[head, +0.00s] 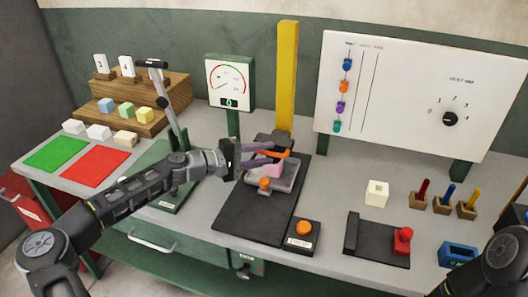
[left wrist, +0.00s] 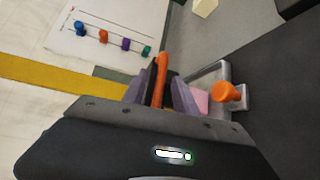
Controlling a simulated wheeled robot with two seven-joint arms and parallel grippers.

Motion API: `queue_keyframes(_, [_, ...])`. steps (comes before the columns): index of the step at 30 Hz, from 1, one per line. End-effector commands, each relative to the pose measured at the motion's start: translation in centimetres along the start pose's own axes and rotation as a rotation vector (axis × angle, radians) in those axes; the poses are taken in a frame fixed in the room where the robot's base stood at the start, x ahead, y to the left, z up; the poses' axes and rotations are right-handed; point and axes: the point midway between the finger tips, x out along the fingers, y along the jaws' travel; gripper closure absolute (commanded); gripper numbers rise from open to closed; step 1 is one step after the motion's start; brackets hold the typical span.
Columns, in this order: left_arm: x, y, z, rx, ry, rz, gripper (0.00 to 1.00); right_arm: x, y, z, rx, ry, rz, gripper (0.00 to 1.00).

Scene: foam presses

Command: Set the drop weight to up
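The drop weight press has a tall yellow column (head: 287,75) and a dark block low at its foot (head: 272,139). An orange handle (head: 280,154) sticks out low in front of the column, just above a grey tray (head: 286,183) with a pink foam piece (head: 270,171). My left gripper (head: 263,154) reaches in from the left at this handle. In the left wrist view the orange handle (left wrist: 163,68) lies between the two fingers, which appear closed against it. The fingers hide part of the handle. My right arm shows at the lower right, its gripper out of frame.
An orange knob (head: 265,184) is on the tray's front, and an orange button box (head: 303,229) stands at front right. A dial gauge (head: 230,82) stands behind left, a lever press (head: 170,110) left. A white board (head: 415,95) stands behind right.

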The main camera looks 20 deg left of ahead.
Motion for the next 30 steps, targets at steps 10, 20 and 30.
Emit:
queue_keyframes(10, [0.16,-0.04,-0.01,0.001,0.0,0.0,0.71,0.01,0.02,0.01,0.0,0.0,0.0,1.0])
queue_keyframes(20, [0.14,-0.04,0.0,0.001,0.0,0.0,0.98,0.01,0.01,0.02,0.0,0.0,0.0,1.0])
queue_keyframes(30, [0.14,-0.05,0.0,0.001,0.0,-0.001,1.0,0.0,0.01,0.02,0.0,0.0,0.0,1.0])
